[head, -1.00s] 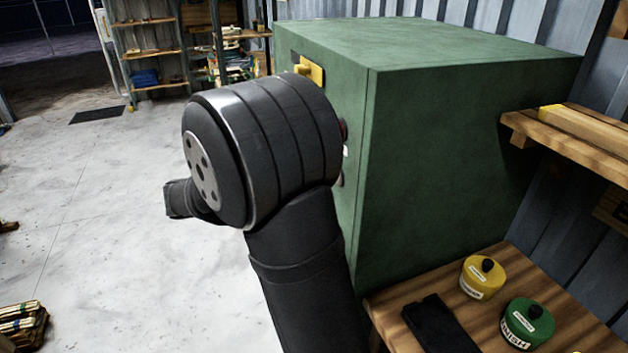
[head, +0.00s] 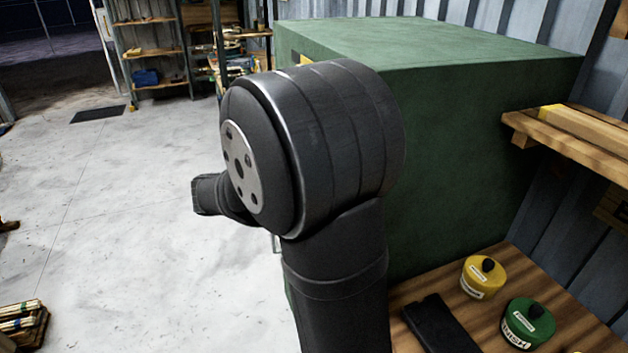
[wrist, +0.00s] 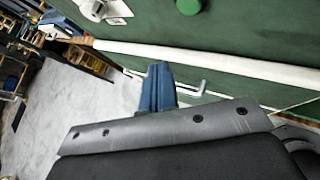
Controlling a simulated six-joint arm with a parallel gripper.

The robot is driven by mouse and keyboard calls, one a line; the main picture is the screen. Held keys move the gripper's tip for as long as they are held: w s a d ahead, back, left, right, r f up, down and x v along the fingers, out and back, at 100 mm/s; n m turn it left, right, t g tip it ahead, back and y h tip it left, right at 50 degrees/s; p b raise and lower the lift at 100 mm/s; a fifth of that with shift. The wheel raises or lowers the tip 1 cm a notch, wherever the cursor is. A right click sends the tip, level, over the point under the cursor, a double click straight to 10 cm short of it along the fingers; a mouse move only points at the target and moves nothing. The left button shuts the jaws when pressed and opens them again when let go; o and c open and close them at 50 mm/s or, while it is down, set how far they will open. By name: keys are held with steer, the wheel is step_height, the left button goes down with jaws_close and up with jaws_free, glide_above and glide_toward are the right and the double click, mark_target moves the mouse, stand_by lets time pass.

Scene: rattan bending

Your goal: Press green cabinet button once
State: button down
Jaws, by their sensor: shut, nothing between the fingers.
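The green cabinet (head: 480,130) stands right of centre in the head view, its front largely hidden behind my arm. In the wrist view, a round green button (wrist: 188,6) sits on the cabinet's green front (wrist: 240,28), cut by the top edge of the picture. My gripper (wrist: 160,68), with blue fingers, is shut and empty. In the picture it lies below the button, with a pale bar (wrist: 200,52) between them. Whether the fingertips touch anything cannot be told. My gripper is hidden in the head view.
A bent metal rod (wrist: 198,88) shows beside the fingers. Yellow (head: 482,277) and green (head: 528,324) tins stand on a wooden bench (head: 465,318). Open floor (head: 130,200) lies left.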

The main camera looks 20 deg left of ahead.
steer(key=w+d, duration=0.4)
steer(key=shift+w+d, duration=0.15)
steer(key=shift+w+d, duration=0.1)
stand_by(2.0)
steer(key=shift+w+d, duration=0.2)
steer(key=shift+w+d, duration=0.3)
stand_by(0.9)
steer(key=shift+s+a, duration=0.1)
steer(key=shift+a, duration=0.05)
steer(key=shift+s+a, duration=0.45)
steer(key=shift+s, duration=0.05)
stand_by(0.3)
steer(key=shift+s+a, duration=1.75)
steer(key=shift+a, duration=0.05)
steer(key=shift+d, duration=0.1)
